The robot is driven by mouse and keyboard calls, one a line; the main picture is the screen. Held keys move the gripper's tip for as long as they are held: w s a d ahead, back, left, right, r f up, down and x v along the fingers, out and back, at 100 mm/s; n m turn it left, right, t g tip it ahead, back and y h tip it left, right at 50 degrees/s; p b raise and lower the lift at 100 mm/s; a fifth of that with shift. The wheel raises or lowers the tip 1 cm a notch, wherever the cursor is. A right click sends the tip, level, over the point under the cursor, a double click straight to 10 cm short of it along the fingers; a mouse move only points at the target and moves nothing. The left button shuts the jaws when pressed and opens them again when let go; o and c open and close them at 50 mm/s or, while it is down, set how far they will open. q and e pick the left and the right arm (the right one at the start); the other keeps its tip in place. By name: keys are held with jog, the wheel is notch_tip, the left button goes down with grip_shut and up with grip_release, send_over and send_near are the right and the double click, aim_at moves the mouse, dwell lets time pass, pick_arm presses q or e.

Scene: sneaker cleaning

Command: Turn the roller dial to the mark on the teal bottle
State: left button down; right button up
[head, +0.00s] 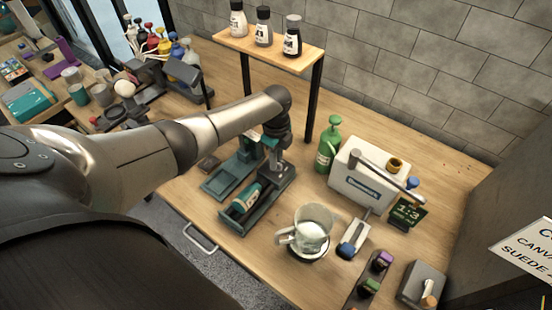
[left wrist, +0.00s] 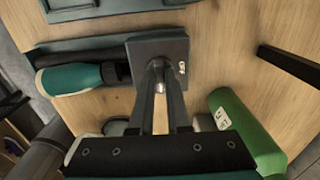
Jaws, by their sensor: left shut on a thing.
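The teal bottle (head: 245,200) lies on its side in a dark cradle (head: 278,187) on the bench. It also shows in the left wrist view (left wrist: 75,79), with its dark neck end toward an upright dark plate (left wrist: 172,47). A small metallic knob, which looks like the roller dial (left wrist: 158,65), sits at that plate, with a small white marking beside it. My left gripper (left wrist: 160,80) is shut on this knob; its fingers partly cover it. In the head view my left gripper (head: 272,150) is over the cradle. No dial mark is readable. My right gripper is not in view.
A glass jug (head: 313,230) stands in front. A raised shelf (head: 262,48) with three bottles is behind.

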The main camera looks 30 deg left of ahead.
pick_arm(q)
jog(key=m+b, duration=0.1)
jog(key=m, duration=0.4)
jog(key=shift+m, duration=0.7)
jog(key=c, duration=0.9)
grip_release()
notch_tip(320, 180, up, 15)
jog(key=shift+r+p, duration=0.1)
jog(key=shift+p, duration=0.6)
